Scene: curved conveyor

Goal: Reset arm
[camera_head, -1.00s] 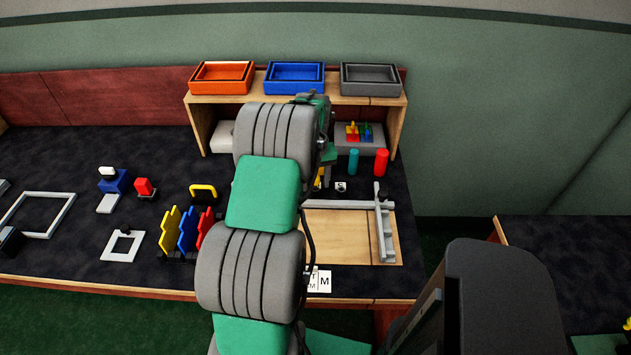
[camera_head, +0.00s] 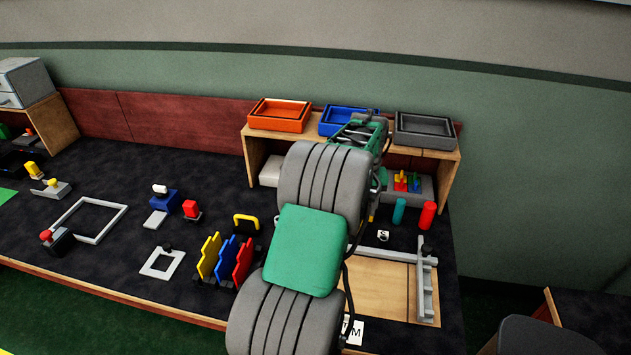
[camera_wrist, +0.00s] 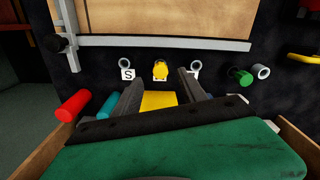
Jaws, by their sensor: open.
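My gripper (camera_wrist: 160,80) shows in the wrist view with its two dark fingers apart. A yellow block (camera_wrist: 158,101) shows between the fingers, and a yellow rounded piece (camera_wrist: 160,70) lies just beyond the tips. I cannot tell whether either touches the fingers. In the head view my grey and green arm reaches up over the table to the wooden shelf (camera_head: 450,173). The fingertips are hidden there.
Orange (camera_head: 279,116), blue (camera_head: 345,118) and grey (camera_head: 426,131) trays stand on the shelf. A red cylinder (camera_head: 427,215) and a teal cylinder (camera_head: 399,211) stand before it. A wooden board (camera_head: 385,288) with a grey rail (camera_head: 424,285) lies right of my arm; yellow, blue and red upright pieces (camera_head: 227,260) stand left.

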